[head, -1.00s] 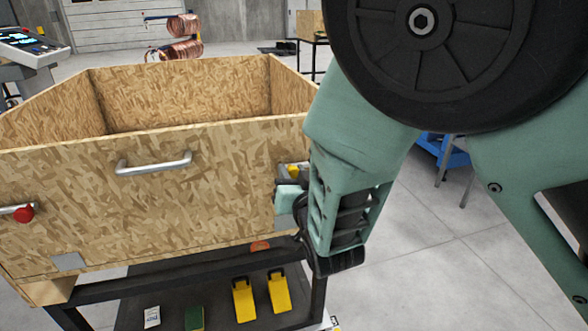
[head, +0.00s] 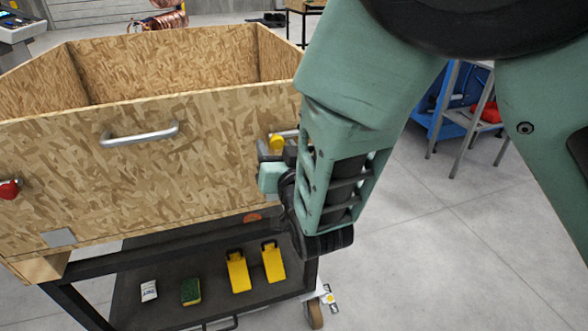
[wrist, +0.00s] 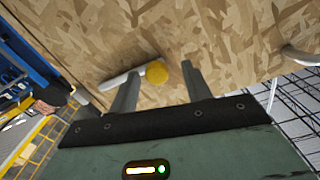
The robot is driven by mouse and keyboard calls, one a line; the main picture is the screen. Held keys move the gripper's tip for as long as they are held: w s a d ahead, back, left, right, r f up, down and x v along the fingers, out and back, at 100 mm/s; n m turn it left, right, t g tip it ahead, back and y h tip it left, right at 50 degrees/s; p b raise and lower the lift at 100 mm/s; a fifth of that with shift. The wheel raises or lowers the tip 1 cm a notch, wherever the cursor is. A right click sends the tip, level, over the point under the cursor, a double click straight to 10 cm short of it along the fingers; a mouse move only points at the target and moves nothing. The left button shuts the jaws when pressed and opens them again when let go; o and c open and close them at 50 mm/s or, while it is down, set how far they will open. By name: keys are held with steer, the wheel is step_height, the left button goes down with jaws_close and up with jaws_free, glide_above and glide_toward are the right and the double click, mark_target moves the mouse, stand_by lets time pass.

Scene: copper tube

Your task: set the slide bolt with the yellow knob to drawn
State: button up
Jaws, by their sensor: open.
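The slide bolt's yellow knob (head: 277,144) shows at the right end of the wooden crate's front, just above my gripper. In the wrist view the yellow knob (wrist: 157,73) sits on a pale metal rod (wrist: 118,81) against the chipboard. My gripper (wrist: 160,70) is open, its two grey fingers pointing at the panel. The left finger overlaps part of the rod. I cannot tell whether a finger touches the knob. In the head view my forearm hides the bolt's right side.
The wooden crate (head: 110,190) stands on a dark cart (head: 200,265). Its front carries a metal handle (head: 140,134) and a red knob (head: 8,189) at the far left. Yellow items (head: 238,271) lie on the lower shelf. Clear floor (head: 430,250) lies to the right.

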steer(key=p+v, duration=1)
steer(key=v, duration=0.5)
steer(key=shift+p, duration=0.35)
steer(key=shift+w, duration=0.15)
